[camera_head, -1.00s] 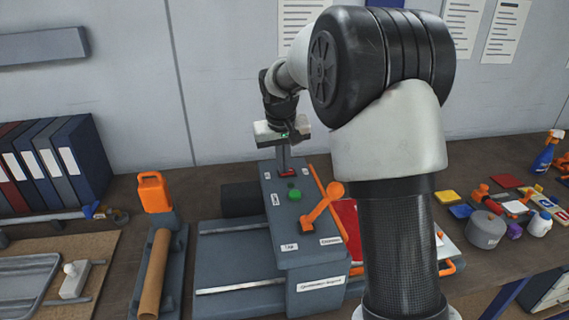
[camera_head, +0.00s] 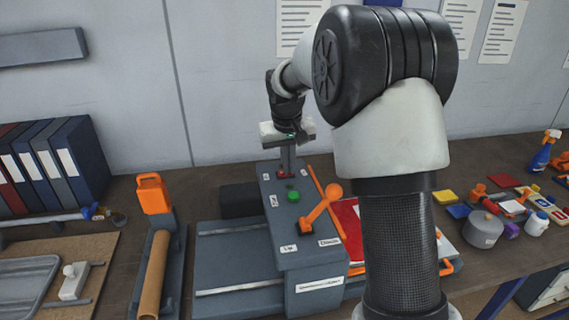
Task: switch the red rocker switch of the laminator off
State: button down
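The laminator (camera_head: 311,258) is a grey machine on the bench, with a sloped top panel carrying labels, a green button (camera_head: 293,196) and an orange lever (camera_head: 318,207). The red rocker switch (camera_head: 283,174) is small and sits at the far end of that panel, partly hidden by my fingers. My gripper (camera_head: 287,170) points down with its fingertips right at the switch. The fingers look close together, but they are too small to tell whether they are fully shut. I cannot tell whether they touch the switch, or which way it is tipped.
Binders (camera_head: 75,160) stand at the far left. A wall rises behind.

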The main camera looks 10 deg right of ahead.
notch_tip(320, 180, up, 4)
jog(key=shift+a+r+p, duration=0.1)
jog(key=shift+a+p, duration=0.05)
jog(key=shift+p, duration=1.1)
jog(key=a+b+v, duration=0.1)
jog(key=v, duration=0.8)
jog(key=shift+a+r, duration=0.3)
jog(key=shift+s, duration=0.1)
jog(key=d+b, duration=0.1)
jog(key=b, duration=0.1)
jog(key=d+y+b, duration=0.1)
jog(key=b, duration=0.1)
jog(key=shift+w+d+r+y, duration=0.25)
jog(key=shift+d+r+y, duration=0.05)
jog(key=shift+d, duration=0.05)
